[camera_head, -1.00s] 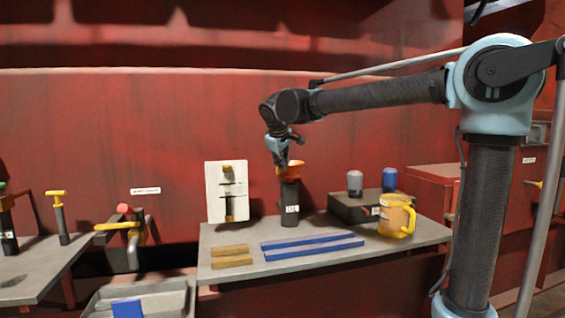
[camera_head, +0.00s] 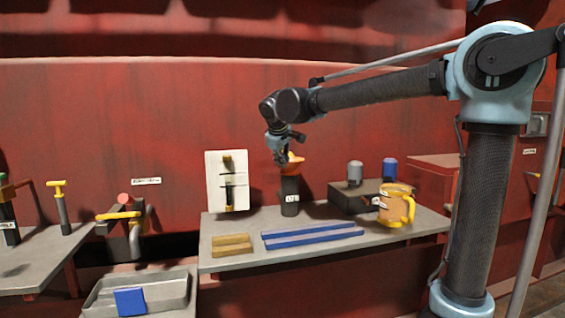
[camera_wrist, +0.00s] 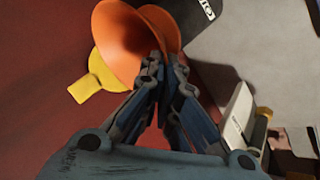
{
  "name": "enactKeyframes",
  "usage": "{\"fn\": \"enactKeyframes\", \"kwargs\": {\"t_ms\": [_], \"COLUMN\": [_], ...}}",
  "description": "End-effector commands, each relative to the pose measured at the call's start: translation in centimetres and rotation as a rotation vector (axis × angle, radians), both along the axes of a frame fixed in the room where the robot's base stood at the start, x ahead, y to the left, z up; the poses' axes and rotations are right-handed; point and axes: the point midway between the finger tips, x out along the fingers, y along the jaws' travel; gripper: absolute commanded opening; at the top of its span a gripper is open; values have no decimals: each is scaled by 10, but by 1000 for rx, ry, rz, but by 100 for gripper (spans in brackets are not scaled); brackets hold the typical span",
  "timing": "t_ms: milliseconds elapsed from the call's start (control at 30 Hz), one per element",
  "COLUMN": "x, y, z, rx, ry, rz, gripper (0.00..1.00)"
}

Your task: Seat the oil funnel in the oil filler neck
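The funnel's wide mouth (camera_wrist: 122,38) faces the wrist camera. My gripper (camera_head: 283,160) is over the funnel from above. In the wrist view its two fingertips (camera_wrist: 166,62) are closed together at the funnel's rim, with the rim between them. The cylinder also shows behind the funnel in the wrist view (camera_wrist: 200,14). Its label is too small to read, so I cannot tell if it is the filler neck. The funnel's spout is hidden.
A red-capped fitting (camera_head: 124,225) and a metal tray (camera_head: 165,290) are left.

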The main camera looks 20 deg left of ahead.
Motion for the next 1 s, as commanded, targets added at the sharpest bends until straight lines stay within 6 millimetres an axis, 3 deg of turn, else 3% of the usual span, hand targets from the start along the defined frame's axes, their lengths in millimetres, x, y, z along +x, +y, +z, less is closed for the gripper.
{"fn": "enactKeyframes", "kwargs": {"t_ms": [33,133,567,1000], "x": [0,0,-3,-48], "y": [0,0,0,-8], "z": [0,0,4,63], "rx": [0,0,-1,0], "ry": [0,0,0,0], "rz": [0,0,1,2], "gripper": [6,28,28,28]}}
